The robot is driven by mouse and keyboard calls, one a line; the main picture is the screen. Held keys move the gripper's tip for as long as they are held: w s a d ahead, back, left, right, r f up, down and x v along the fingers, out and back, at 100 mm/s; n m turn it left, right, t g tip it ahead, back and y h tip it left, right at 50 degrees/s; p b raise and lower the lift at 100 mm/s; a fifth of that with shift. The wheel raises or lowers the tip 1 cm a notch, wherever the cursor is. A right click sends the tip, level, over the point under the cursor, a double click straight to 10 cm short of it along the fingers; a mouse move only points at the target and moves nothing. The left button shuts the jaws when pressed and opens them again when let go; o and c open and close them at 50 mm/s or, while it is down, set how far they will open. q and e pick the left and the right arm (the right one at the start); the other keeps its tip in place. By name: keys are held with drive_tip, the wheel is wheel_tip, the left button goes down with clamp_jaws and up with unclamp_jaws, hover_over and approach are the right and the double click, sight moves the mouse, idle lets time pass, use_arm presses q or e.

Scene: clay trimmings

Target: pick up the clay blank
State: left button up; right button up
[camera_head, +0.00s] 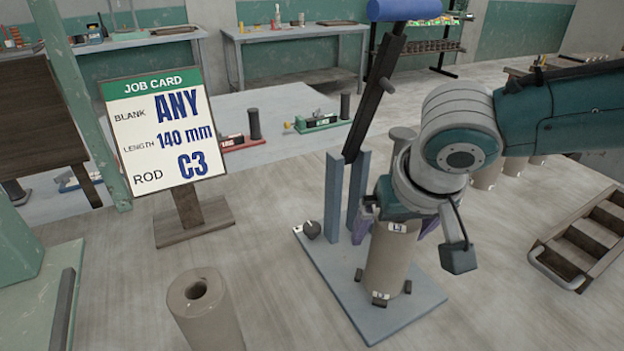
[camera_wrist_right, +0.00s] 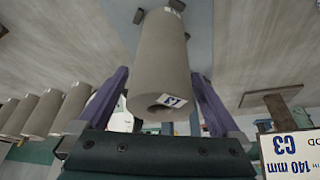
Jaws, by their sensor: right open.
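A grey-brown clay blank (camera_head: 388,262) stands upright on the blue plate (camera_head: 345,295) of a fixture with two blue posts. A small white label is near its top; I cannot read it surely. My right gripper (camera_head: 397,226) comes down over the blank's top, its purple fingers open on either side. In the right wrist view the blank (camera_wrist_right: 160,55) lies between the spread fingers (camera_wrist_right: 160,80), with gaps at both sides; the label shows at its near end. The job card (camera_head: 165,130) reads blank ANY, length 140 mm, rod C3. My left gripper is out of view.
A hollow clay cylinder (camera_head: 206,308) stands at the front left. Several more cylinders (camera_wrist_right: 40,112) stand in a row in the wrist view. A dark lever (camera_head: 378,90) rises beside my right wrist. A wooden stepped rack (camera_head: 585,240) is at the right.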

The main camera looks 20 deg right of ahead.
clamp_jaws()
idle(0.7)
